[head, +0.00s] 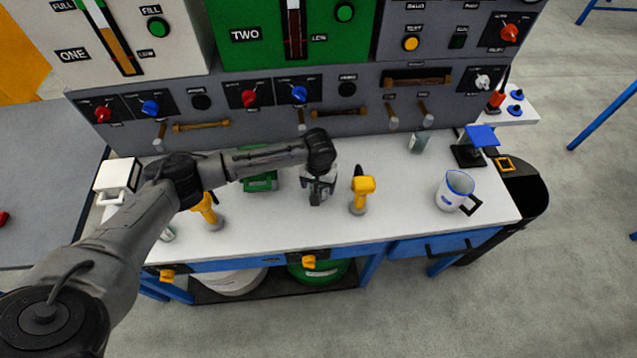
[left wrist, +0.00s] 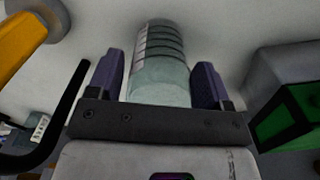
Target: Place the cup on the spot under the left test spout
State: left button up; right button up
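The cup is a clear, ribbed glass. It shows in the left wrist view (left wrist: 160,70) between the two purple finger pads of my left gripper (left wrist: 160,85), which are close against its sides. In the head view my left gripper (head: 318,188) points down over the middle of the white counter, and the cup is mostly hidden by it. I cannot tell whether the cup's base touches the counter. Several test spouts hang from the grey panel front, including one at the left (head: 160,135) and one at the centre (head: 302,122). My right gripper is not in view.
The white counter (head: 405,205) is bare between tap and pitcher.

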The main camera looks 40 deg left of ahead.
pick_arm(q)
jog(key=shift+o, duration=0.4)
jog(key=shift+r+p, duration=1.6)
jog(key=shift+r, duration=4.55)
jog(key=s+d+f+m+h, duration=0.1)
jog(key=s+d+f+m, duration=0.3)
jog(key=s+d+f, duration=0.4)
jog(key=s+d+f+m+t, duration=0.1)
jog(key=s+d, duration=0.2)
jog(key=s, duration=0.5)
jog(key=s+d+f+m+t+h, duration=0.1)
jog(key=s+d, duration=0.3)
jog(key=s, duration=0.4)
jog(key=shift+d+f+m+t, duration=0.15)
jog(key=shift+f+m+t, duration=0.35)
jog(key=shift+t, duration=0.1)
jog(key=shift+o, duration=0.5)
jog(key=s+a+r+y, duration=0.1)
jog(key=s+a, duration=0.3)
jog(key=s, duration=0.4)
jog(key=shift+a+r+y, duration=0.2)
jog(key=shift+a+y, duration=0.15)
jog(key=shift+y, duration=0.05)
